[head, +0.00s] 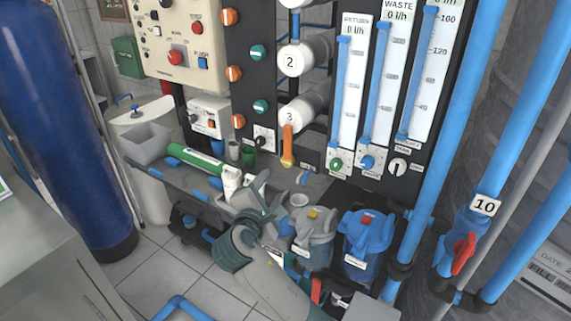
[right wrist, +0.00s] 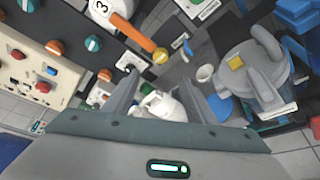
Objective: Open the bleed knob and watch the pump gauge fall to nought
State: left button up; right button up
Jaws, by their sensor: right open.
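I cannot tell for certain which part is the bleed knob. Two filter housings stand low in the head view: a grey one with a yellow button (head: 313,214) on top and a blue one with a red button (head: 366,218). The yellow button also shows in the right wrist view (right wrist: 236,62). No dial that I can make out as the pump gauge is in view. My right gripper (head: 262,192) is open and empty, left of the grey housing. In the right wrist view a white bottle (right wrist: 160,106) shows between and beyond its fingers. My left gripper is out of view.
A grey shelf (head: 185,183) holds a green cylinder (head: 195,158) and small bottles. Behind are flowmeters (head: 385,75), membrane tubes marked 2 and 3, and an orange lever (head: 287,145). Blue pipes with a red valve handle (head: 463,253) stand at right. A blue tank (head: 70,130) stands left.

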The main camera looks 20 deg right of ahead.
aim_at(286, 162)
jog(key=shift+w, duration=0.1)
jog(key=p+x, duration=0.1)
jog(key=x, duration=1.5)
jog(key=shift+w+d, duration=0.15)
jog(key=shift+d, duration=0.05)
jog(key=shift+w+d+f, duration=0.15)
jog(key=shift+w+d, duration=0.05)
jog(key=shift+w, duration=0.15)
jog(key=shift+c, duration=0.9)
jog(key=c, duration=0.9)
jog(key=shift+o, duration=0.2)
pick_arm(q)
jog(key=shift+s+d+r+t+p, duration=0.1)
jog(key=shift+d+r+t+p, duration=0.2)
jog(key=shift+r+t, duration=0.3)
